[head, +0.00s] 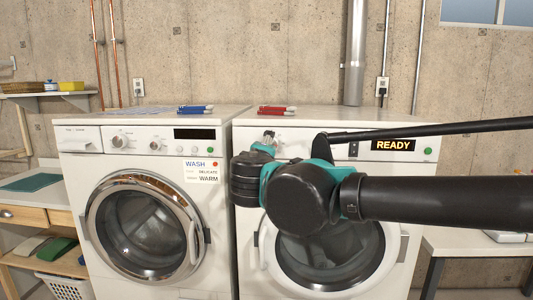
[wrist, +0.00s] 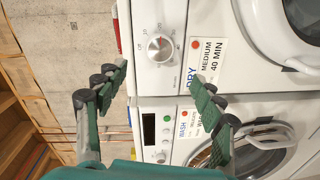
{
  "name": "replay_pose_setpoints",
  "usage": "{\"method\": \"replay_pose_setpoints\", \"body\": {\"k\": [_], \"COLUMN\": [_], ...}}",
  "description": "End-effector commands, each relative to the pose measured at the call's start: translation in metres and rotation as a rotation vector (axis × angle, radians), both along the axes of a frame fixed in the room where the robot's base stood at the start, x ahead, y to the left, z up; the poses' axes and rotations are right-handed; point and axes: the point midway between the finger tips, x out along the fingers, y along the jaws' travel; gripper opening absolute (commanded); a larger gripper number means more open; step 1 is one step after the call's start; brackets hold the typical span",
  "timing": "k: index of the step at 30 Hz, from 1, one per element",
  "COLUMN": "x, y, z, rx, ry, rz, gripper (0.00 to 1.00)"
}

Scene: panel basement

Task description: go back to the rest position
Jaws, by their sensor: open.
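My arm reaches in from the right of the head view, in front of the right machine (head: 392,128), whose display reads READY. My gripper (head: 268,137) is by that machine's control panel, partly hidden behind my wrist. In the wrist view my gripper (wrist: 160,73) has its two green fingers spread apart with nothing between them. A round dial (wrist: 160,48) on the panel shows beyond the gap, beside a label (wrist: 208,57) reading DRY, MEDIUM, 40 MIN. I cannot tell whether a finger touches the panel.
The left washer (head: 75,190) stands close beside the right machine, its round door (head: 145,228) shut. Blue items (head: 195,109) and red items (head: 277,111) lie on the tops. A drawer table (head: 30,215) and basket (head: 65,288) are at left, another table (head: 480,243) at right.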

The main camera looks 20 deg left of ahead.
Motion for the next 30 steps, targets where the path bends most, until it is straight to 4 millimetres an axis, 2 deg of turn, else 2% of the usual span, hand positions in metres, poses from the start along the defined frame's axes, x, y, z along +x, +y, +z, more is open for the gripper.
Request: {"method": "replay_pose_setpoints", "body": {"k": [8, 11, 13, 17, 21, 25, 30], "x": [0.001, 0.009, 0.021, 0.053, 0.077, 0.085, 0.076], "y": [0.0, -0.01, -0.027, -0.08, -0.152, -0.214, -0.287], "z": [-0.001, -0.009, -0.024, -0.072, -0.133, -0.187, -0.254], "rx": [0.001, 0.005, 0.013, 0.046, 0.106, 0.18, 0.299], "ry": [0.002, 0.023, 0.057, 0.168, 0.315, 0.443, 0.603], "rz": [-0.002, -0.024, -0.063, -0.182, -0.334, -0.465, -0.626], "gripper": [0.68, 0.68, 0.68, 0.68, 0.68, 0.68, 0.68]}}
